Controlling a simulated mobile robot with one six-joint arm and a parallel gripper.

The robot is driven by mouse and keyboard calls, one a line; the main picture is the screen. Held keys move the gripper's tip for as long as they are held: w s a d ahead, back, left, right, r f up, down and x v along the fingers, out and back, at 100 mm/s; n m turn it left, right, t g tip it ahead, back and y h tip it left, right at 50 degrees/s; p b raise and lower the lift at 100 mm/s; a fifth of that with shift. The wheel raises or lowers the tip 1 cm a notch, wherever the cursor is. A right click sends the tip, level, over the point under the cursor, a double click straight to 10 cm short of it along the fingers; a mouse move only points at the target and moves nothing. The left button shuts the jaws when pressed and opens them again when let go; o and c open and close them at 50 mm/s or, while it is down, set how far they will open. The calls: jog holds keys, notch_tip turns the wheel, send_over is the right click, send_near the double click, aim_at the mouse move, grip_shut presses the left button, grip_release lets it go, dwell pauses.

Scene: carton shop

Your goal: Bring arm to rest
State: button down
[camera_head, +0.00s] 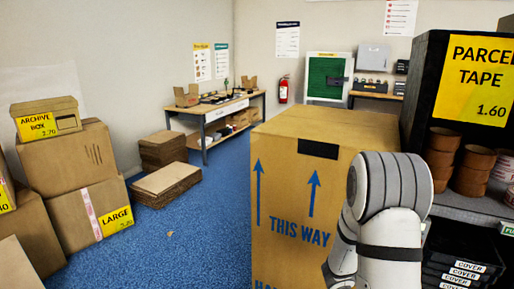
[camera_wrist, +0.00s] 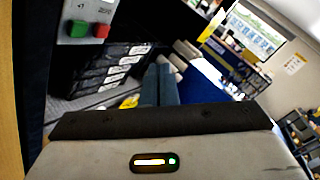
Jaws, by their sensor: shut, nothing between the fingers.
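My arm (camera_head: 388,215) stands at the lower right of the head view, its rounded white-and-grey link bent in front of the tall carton. My gripper (camera_wrist: 159,72) shows in the wrist view, its two dark fingers together with nothing between them. The gripper itself is hidden in the head view. No thing is held.
A tall carton (camera_head: 285,190) marked "THIS WAY" stands close to my arm. A shelf with tape rolls (camera_head: 474,170) and black boxes (camera_head: 455,265) is at the right. Stacked cartons (camera_head: 70,160) stand left. A workbench (camera_head: 215,115) stands behind.

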jog(key=s+a+r+m+g+y, duration=0.4)
jog(key=s+a+m+y, duration=0.4)
jog(key=s+a+m, duration=0.5)
jog(key=s+a+r+m+t+y, duration=0.2)
jog(key=a+m+t+y, duration=0.3)
jog(key=a+m+y, duration=0.4)
jog(key=a+m, duration=0.4)
jog(key=a, duration=0.3)
jog(key=shift+a+r+t+y, duration=0.2)
jog(key=shift+a+t+y, duration=0.1)
jog(key=shift+y, duration=0.1)
